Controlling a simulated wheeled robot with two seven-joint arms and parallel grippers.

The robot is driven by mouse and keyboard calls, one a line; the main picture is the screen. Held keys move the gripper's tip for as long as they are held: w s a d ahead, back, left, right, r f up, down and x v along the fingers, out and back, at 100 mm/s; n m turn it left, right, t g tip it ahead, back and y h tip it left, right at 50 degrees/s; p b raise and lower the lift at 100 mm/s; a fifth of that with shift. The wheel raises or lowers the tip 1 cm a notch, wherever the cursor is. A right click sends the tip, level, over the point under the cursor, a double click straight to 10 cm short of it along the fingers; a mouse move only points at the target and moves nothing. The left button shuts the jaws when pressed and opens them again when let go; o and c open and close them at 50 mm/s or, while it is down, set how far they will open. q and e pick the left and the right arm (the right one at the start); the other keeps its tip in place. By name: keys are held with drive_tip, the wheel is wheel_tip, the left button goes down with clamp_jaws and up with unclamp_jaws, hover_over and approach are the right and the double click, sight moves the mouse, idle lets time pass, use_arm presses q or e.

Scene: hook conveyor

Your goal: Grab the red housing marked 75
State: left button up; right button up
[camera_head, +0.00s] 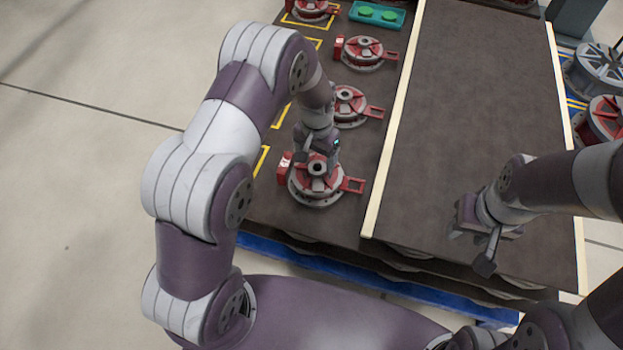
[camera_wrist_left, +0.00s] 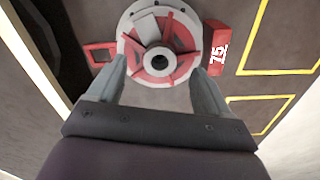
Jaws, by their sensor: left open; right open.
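The red housing marked 75 (camera_wrist_left: 160,40) shows in the left wrist view, with a grey round base, a dark centre hole and a red tag reading 75 on its right. In the head view it is the nearest housing (camera_head: 316,187) on the left part of the table. My left gripper (camera_wrist_left: 159,68) is open, its two fingers on either side of the housing's near part. I cannot tell whether they touch it. In the head view my left gripper (camera_head: 318,155) is right over the housing and partly hides it. My right gripper (camera_head: 472,240) is open and empty over the brown surface at the right.
More red housings stand behind in a row: one (camera_head: 347,105) just behind, another (camera_head: 366,53) further back. A green block (camera_head: 377,14) lies at the back. A pale rail (camera_head: 392,130) divides the table. The brown surface (camera_head: 470,90) right of it is clear.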

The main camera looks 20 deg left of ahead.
sight(317, 168)
use_arm(q)
drive_tip(key=f+b, duration=0.2)
drive_tip(key=f, duration=0.3)
drive_tip(key=shift+w+f+b, duration=0.2)
drive_tip(key=shift+w+b, duration=0.2)
drive_tip(key=shift+r, duration=0.1)
clamp_jaws()
drive_tip(key=shift+w+r, duration=0.1)
drive_tip(key=shift+r, duration=0.1)
